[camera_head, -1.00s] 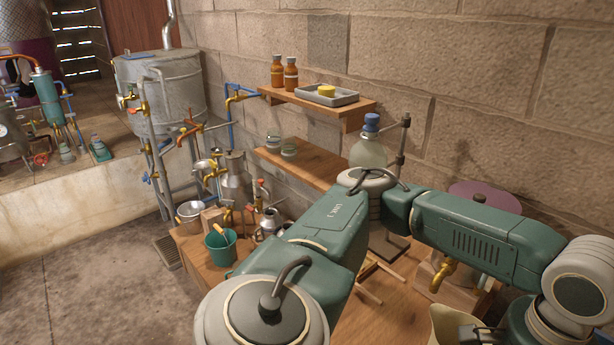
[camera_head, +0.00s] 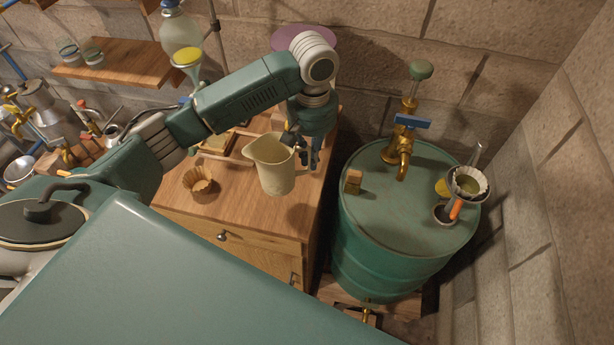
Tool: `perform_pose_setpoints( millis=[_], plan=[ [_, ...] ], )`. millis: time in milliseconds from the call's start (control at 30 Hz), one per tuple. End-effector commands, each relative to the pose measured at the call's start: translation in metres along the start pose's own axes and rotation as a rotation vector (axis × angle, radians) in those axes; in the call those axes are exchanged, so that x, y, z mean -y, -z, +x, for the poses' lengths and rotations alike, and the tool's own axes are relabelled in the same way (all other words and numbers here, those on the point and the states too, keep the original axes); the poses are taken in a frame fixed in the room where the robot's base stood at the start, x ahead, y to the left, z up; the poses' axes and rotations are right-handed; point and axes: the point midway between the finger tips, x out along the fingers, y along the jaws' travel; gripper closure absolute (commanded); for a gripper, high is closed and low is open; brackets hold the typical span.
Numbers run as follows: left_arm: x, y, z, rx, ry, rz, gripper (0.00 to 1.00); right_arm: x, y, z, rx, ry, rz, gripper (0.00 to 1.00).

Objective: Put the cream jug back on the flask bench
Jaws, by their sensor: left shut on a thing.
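The cream jug (camera_head: 272,172) is in the middle of the head view, roughly upright, with its spout to the left and its handle to the right. My left gripper (camera_head: 306,152) is shut on the jug at its handle side; the fingers are partly hidden. The wooden flask bench (camera_head: 235,207), with a drawer in its front, lies beneath and behind the jug. The jug appears over the bench's right part; I cannot tell whether its base touches the top. My right gripper is not in view.
A fluted brown cup (camera_head: 200,184) stands on the bench left of the jug. A wooden frame (camera_head: 222,143) lies behind. A green drum (camera_head: 390,230) with a brass tap (camera_head: 404,155) stands right of the bench. A wall shelf (camera_head: 125,65) is at upper left.

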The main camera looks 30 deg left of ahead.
Motion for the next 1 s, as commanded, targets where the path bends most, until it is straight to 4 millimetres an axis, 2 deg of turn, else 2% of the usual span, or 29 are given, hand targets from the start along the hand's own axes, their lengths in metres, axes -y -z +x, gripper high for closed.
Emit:
perform_pose_setpoints(
  millis=[100,200,467,633,767,1000],
  plan=[
    [0.001,-0.001,0.030,0.003,0.005,-0.002,1.00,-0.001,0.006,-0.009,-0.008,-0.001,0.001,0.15],
    [0.001,-0.001,0.051,0.003,0.003,-0.001,1.00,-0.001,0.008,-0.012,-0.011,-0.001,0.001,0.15],
    [0.000,0.000,0.078,0.001,0.001,-0.001,1.00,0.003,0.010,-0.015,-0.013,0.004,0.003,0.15],
    [-0.001,-0.001,0.104,0.002,0.001,0.000,1.00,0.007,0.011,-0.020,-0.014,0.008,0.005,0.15],
    [-0.001,0.000,0.114,0.000,0.000,0.000,1.00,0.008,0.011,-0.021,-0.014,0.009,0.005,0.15],
    [-0.001,0.000,0.115,-0.001,0.000,0.000,1.00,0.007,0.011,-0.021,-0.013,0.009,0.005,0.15]
  ],
)
